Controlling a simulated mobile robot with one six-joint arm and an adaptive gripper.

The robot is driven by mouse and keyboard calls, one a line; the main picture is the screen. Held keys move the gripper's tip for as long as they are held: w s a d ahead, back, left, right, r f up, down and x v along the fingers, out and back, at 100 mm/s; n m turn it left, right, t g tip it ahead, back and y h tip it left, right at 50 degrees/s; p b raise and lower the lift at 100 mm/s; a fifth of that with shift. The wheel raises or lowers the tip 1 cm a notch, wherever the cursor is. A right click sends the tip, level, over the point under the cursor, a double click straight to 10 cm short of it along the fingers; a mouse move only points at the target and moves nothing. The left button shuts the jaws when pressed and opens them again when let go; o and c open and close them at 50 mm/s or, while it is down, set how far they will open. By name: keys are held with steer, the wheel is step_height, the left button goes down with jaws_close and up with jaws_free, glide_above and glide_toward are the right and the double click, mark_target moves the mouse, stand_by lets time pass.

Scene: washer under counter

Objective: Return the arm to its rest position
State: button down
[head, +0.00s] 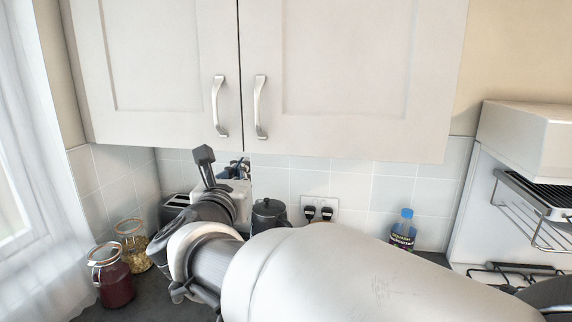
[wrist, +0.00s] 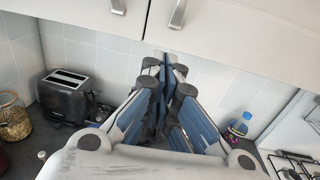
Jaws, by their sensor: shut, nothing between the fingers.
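My gripper (wrist: 164,72) fills the middle of the wrist view, with its fingers together and nothing between them. It points toward the tiled wall above the counter, just below the wall cupboard. In the head view my gripper (head: 238,166) is small and partly hidden behind my own wrist. My pale arm stretches across the lower part of the head view, from the lower right toward the left, and hides much of the counter.
The wall cupboard (head: 330,65) hangs close above my gripper. A toaster (wrist: 72,98), a dark lidded pot (head: 268,215), two jars (head: 114,277) (head: 131,245) and a blue-capped bottle (head: 403,232) stand on the counter. A hob (wrist: 293,163) is at the right, a window at the left.

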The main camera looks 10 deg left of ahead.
steer(key=s+d+f+n+g, duration=0.4)
steer(key=s+d+f+n, duration=0.3)
steer(key=s+d+n, duration=0.3)
steer(key=s+d+f+n+g, duration=0.5)
steer(key=s+d+f+n, duration=0.2)
steer(key=n, duration=0.7)
steer(key=s+d+f+n+g, duration=0.4)
steer(key=s+d+f+n, duration=0.4)
steer(key=s+d+n, duration=0.3)
steer(key=s+d, duration=0.1)
steer(key=s, duration=0.3)
steer(key=shift+d+n, duration=0.35)
steer(key=shift+n, duration=0.05)
